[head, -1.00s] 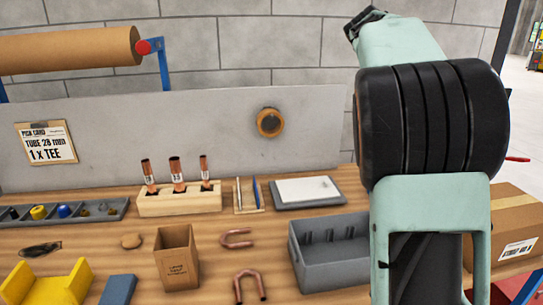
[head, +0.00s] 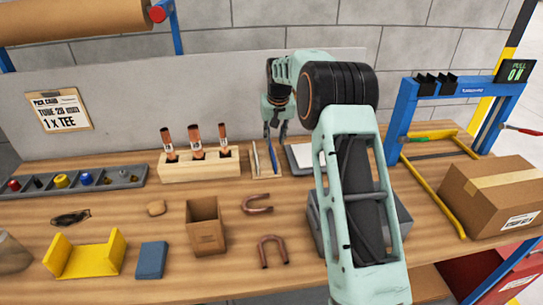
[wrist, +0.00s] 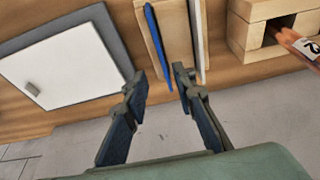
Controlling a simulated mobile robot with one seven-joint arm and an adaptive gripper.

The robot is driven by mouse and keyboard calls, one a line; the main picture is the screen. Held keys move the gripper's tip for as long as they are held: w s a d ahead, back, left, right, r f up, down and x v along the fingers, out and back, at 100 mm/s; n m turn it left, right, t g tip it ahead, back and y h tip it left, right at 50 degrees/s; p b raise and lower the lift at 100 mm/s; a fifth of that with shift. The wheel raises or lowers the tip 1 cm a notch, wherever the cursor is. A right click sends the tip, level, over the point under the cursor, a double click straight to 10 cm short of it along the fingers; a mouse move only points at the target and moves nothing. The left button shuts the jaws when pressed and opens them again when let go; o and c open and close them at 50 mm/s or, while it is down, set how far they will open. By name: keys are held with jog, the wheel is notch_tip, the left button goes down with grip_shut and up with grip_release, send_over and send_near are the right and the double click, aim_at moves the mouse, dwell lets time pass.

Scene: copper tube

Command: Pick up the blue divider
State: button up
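The blue divider (head: 272,152) is a thin upright sheet in a small wooden rack (head: 262,173) at the back of the bench. The wrist view shows the blue divider (wrist: 158,45) edge-on, with a pale divider (wrist: 198,40) to its right in the same rack. My gripper (head: 275,127) is above and behind the rack. In the wrist view my gripper (wrist: 161,76) is open and empty, its fingertips on either side of the blue divider's near end. I cannot tell how far above it they are. My arm partly hides the grey bin (head: 314,215).
A wooden block with copper tubes (head: 200,165) stands close left of the rack. A white-topped grey tray (wrist: 70,65) lies on the other side. A cardboard box (head: 205,230), copper bends (head: 273,250) and a blue block (head: 152,260) lie in front. A grey panel (head: 130,125) stands behind.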

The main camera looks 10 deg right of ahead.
aim_at(272, 151)
jog(key=x, duration=0.2)
jog(key=p+x, duration=0.1)
jog(key=x, duration=0.2)
jog(key=shift+s+a+f, duration=0.15)
jog(key=shift+a+f, duration=0.1)
jog(key=shift+f, duration=0.2)
grip_shut()
